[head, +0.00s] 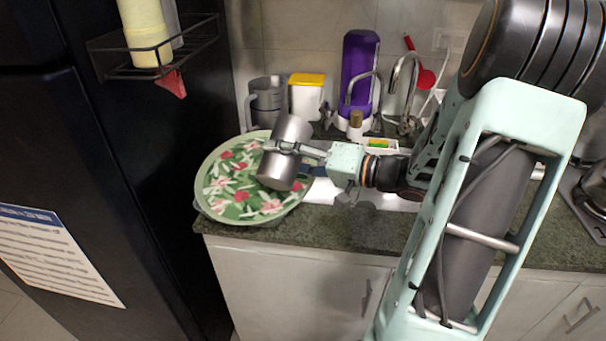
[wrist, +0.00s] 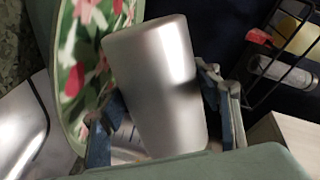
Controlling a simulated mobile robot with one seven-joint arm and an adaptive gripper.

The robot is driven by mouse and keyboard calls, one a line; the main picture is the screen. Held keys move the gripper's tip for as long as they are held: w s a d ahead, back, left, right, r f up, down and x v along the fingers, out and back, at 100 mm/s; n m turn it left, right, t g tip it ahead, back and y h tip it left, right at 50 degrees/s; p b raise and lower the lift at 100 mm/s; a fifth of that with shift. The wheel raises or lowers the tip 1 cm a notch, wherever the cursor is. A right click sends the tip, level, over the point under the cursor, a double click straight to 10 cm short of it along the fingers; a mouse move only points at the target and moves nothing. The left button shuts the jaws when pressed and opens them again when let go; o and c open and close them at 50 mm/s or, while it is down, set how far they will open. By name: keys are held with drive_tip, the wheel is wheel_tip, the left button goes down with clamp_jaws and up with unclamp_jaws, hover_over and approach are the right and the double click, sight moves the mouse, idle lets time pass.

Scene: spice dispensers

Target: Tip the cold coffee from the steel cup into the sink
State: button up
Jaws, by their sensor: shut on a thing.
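The steel cup (head: 279,171) is held in the air in the head view, leaning a little, over the right part of a green floral tray. In the wrist view the cup (wrist: 155,85) fills the middle, between my fingers. My gripper (head: 291,153) is shut on the cup's side; its fingers show on both sides of the cup in the wrist view (wrist: 165,115). No coffee is visible, and I cannot see inside the cup. The sink (head: 320,191) is just right of the cup, partly hidden behind my gripper and arm. Bright steel, likely the sink (wrist: 22,125), shows at left in the wrist view.
The floral tray (head: 217,190) stands at the counter's left end, beside a black fridge (head: 130,130). Behind are a grey jug (head: 266,95), a yellow-lidded container (head: 305,100), a purple bottle (head: 357,65) and the faucet (head: 405,75). A wire rack (head: 200,38) hangs on the fridge.

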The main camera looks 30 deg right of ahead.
drive_tip(key=shift+m+b, duration=0.35)
drive_tip(key=shift+m, duration=0.65)
idle(0.4)
drive_tip(key=shift+w+p, duration=0.1)
drive_tip(key=shift+p, duration=0.2)
drive_tip(key=shift+w+d+p, duration=0.1)
drive_tip(key=shift+d+p, duration=0.1)
drive_tip(key=shift+p, duration=0.1)
drive_tip(key=shift+w+d+m+g+y+p, duration=0.3)
drive_tip(key=shift+w+d+m+p, duration=0.35)
drive_tip(key=shift+p, duration=1.5)
drive_tip(key=shift+r+m+p, duration=0.55)
drive_tip(key=shift+m+p, duration=0.3)
drive_tip(key=shift+p, duration=1.95)
drive_tip(key=shift+w+d+f+m+p, duration=0.2)
drive_tip(key=shift+m+p, duration=0.3)
drive_tip(key=shift+p, duration=0.8)
